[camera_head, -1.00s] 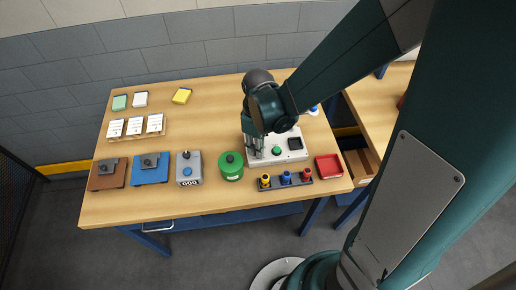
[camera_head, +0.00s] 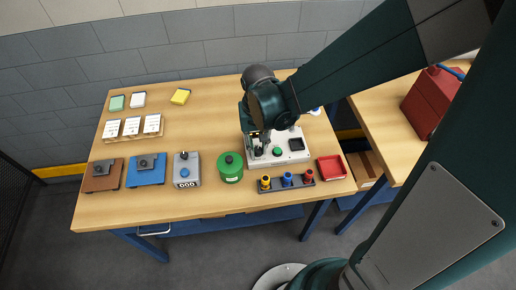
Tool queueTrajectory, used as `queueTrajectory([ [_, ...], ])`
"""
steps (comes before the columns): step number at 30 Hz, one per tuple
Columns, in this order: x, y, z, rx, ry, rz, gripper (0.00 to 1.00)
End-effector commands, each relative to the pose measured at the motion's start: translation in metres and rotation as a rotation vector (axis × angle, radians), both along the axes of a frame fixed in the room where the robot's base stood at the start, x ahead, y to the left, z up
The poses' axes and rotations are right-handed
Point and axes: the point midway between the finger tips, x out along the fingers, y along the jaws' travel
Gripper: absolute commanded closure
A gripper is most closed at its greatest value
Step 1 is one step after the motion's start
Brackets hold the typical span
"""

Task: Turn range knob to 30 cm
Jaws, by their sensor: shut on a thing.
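A pale control panel (camera_head: 292,158) lies on the right half of the wooden table. It carries a green round button (camera_head: 277,152) and a dark square window (camera_head: 296,144). My gripper (camera_head: 259,149) points down over the panel's left part. Its fingers are shut on a small dark knob there, which I take for the range knob; the fingers mostly hide it. The knob's pointer and any scale marks are too small to read.
A rack (camera_head: 271,187) with yellow, blue and red knobs lies in front, and a red tray (camera_head: 332,168) to the right. A grey counter box (camera_head: 186,171) stands farther left. The table's back middle is clear.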

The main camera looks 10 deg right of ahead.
Motion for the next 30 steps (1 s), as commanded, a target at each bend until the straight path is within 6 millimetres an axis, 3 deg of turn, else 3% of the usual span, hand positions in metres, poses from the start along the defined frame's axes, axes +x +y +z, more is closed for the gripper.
queueTrajectory([
  [15, -0.001, 0.0007, -0.0009, 0.0, 0.001, -0.428, 0.93],
  [30, -0.001, 0.001, -0.0004, 0.0, 0.001, -0.544, 0.93],
])
